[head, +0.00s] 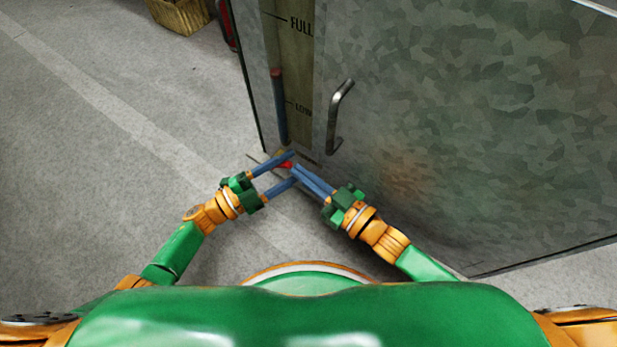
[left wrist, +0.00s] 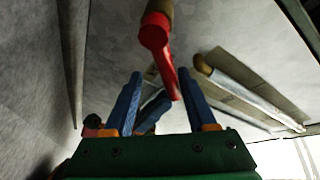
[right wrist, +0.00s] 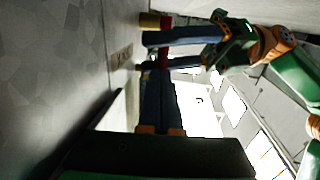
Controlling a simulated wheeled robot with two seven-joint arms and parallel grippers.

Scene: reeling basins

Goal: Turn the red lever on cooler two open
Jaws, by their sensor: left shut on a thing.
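The red lever (head: 286,165) is low on the front of the grey metal cooler (head: 480,110), below the level gauge. In the left wrist view the red lever (left wrist: 165,60) hangs from a brass valve (left wrist: 159,8) and reaches between my left fingers. My left gripper (head: 294,168) is shut on the lever, with its blue fingers on either side of it. My right gripper (head: 298,172) has its fingers side by side, shut and empty, with the tips close to the lever and the left fingers. The lever also shows in the right wrist view (right wrist: 163,54), partly hidden by the left fingers.
The gauge strip (head: 297,60) marked FULL and LOW, with its tube (head: 279,110), stands above the lever. A metal handle (head: 335,120) sticks out of the cooler to the right. A brown crate (head: 180,14) is at the far left. The floor (head: 110,130) to the left is clear.

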